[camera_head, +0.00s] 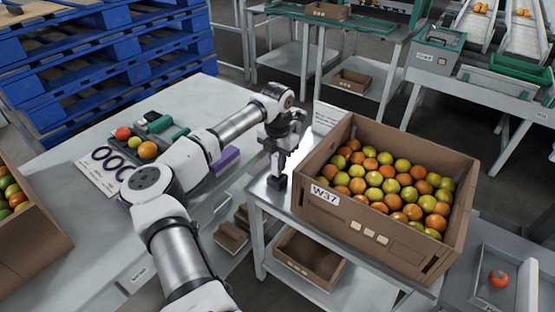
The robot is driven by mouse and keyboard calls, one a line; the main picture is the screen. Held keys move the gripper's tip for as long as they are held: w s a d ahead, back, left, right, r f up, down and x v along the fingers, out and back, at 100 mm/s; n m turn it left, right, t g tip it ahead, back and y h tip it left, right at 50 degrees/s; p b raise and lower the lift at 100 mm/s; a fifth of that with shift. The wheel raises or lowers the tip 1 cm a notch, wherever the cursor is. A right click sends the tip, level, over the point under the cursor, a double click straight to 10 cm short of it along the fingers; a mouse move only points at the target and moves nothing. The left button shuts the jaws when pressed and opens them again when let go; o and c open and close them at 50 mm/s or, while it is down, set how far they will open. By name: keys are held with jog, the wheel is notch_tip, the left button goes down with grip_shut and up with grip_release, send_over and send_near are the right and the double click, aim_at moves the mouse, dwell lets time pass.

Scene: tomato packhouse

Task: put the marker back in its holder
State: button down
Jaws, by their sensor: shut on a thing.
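My gripper (281,146) points down over the left end of a steel stand (269,197), left of the big cardboard box. It is shut on a slim dark upright thing, which I take to be the marker (275,164); it is small and partly hidden by the fingers. Directly below is a small dark block (277,182) on the stand top, which looks like the holder. At this size I cannot tell whether the marker's lower end is inside the block or just above it.
The cardboard box (345,217), marked W37 and full of tomatoes, stands close to the right of my gripper. A white sign (326,116) rises behind. The left table (60,180) holds a ring card (105,172), a scale-like device and tomatoes.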

jog(key=shift+f+b, duration=0.55)
jog(key=shift+f, duration=0.45)
jog(key=c, duration=1.2)
grip_release()
jog(key=c, duration=0.3)
jog(key=shift+c, duration=0.2)
jog(key=shift+r+p, duration=2.05)
jog(key=shift+r, duration=1.55)
jog(key=shift+f, duration=0.1)
